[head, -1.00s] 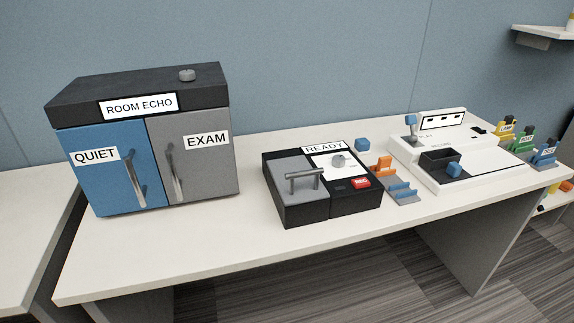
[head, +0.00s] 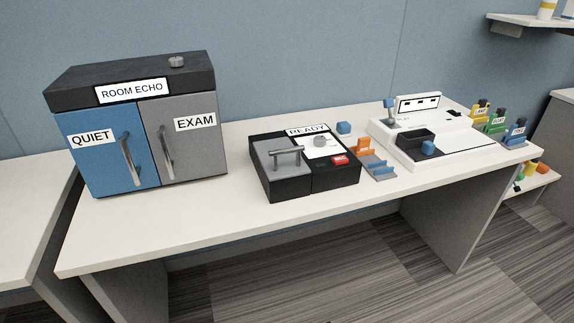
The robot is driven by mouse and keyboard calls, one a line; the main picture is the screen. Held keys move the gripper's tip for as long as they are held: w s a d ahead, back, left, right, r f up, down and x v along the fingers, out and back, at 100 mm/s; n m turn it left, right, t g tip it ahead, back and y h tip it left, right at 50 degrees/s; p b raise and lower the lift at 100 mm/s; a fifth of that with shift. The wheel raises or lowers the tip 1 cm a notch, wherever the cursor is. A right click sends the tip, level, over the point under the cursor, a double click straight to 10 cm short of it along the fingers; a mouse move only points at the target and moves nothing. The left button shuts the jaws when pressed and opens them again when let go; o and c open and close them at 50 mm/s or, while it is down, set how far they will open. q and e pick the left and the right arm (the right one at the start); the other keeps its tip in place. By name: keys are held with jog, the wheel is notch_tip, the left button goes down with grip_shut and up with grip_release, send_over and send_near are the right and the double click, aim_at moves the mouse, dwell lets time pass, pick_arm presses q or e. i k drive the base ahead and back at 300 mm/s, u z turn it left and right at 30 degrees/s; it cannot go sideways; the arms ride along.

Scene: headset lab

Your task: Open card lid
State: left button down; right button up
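A black box labelled READY (head: 333,178) stands near the middle of the table. Its left part has a grey lid (head: 268,157) with a bar handle (head: 287,154), and the lid lies closed. Its right part has a white panel with a round knob (head: 320,142) and a red button (head: 340,160). I cannot read which lid is named card. Neither of my grippers is in the head view.
A cabinet labelled ROOM ECHO (head: 132,90), with QUIET and EXAM doors shut, stands at the table's left. The table's front (head: 180,228) is clear.

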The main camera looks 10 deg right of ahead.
aim_at(280, 160)
jog(key=k, duration=0.25)
jog(key=z, duration=1.75)
jog(key=i, duration=1.05)
jog(key=u, duration=1.5)
